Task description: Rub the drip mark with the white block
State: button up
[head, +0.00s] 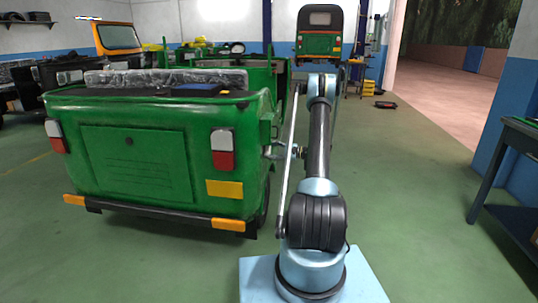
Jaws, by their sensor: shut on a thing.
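My gripper (272,151) shows only as a small, partly hidden shape to the left of my arm, close to the right side of the green rickshaw (195,155). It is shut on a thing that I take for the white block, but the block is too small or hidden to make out. I cannot tell whether it touches the rickshaw. No drip mark can be made out on the rickshaw's green rear. Its right side is seen at a steep angle and is partly behind my arm.
Another green rickshaw (320,42) is at the back, raised. An orange-framed vehicle (118,38) stands at the left. A dark table (515,150) is at the right edge. The green floor (420,190) between my arm and this table is clear. A small dark object (385,104) lies farther back.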

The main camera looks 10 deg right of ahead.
jog(key=shift+v, duration=2.95)
jog(key=v, duration=0.3)
send_near(262, 157)
jog(key=shift+w+x, duration=0.2)
jog(key=shift+x, duration=2.15)
jog(key=shift+x, duration=0.95)
